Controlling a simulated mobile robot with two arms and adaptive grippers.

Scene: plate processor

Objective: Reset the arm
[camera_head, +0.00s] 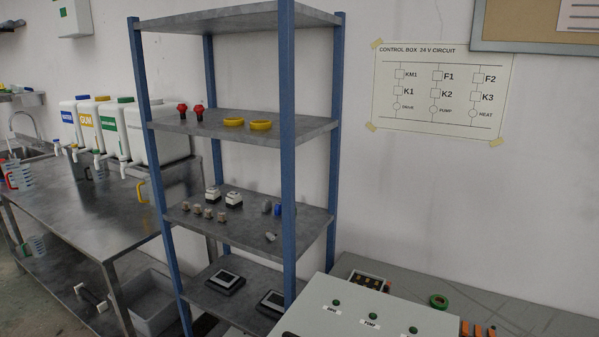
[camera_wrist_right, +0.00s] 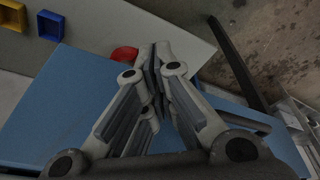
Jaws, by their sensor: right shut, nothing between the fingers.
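My right gripper (camera_wrist_right: 158,75) shows in the right wrist view. Its fingers meet at the tips, and nothing is between them. A blue surface (camera_wrist_right: 45,105) lies behind the fingers. A red object (camera_wrist_right: 124,54) is just left of the fingertips, partly hidden by them. Neither of my grippers shows in the head view.
A blue-post shelf rack (camera_head: 225,125) holds small parts. A grey control box (camera_head: 370,315) stands on the bench (camera_head: 500,315) at lower right. A steel table (camera_head: 85,205) with white canisters is at left. Yellow (camera_wrist_right: 12,15) and blue (camera_wrist_right: 51,25) bins are in the wrist view.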

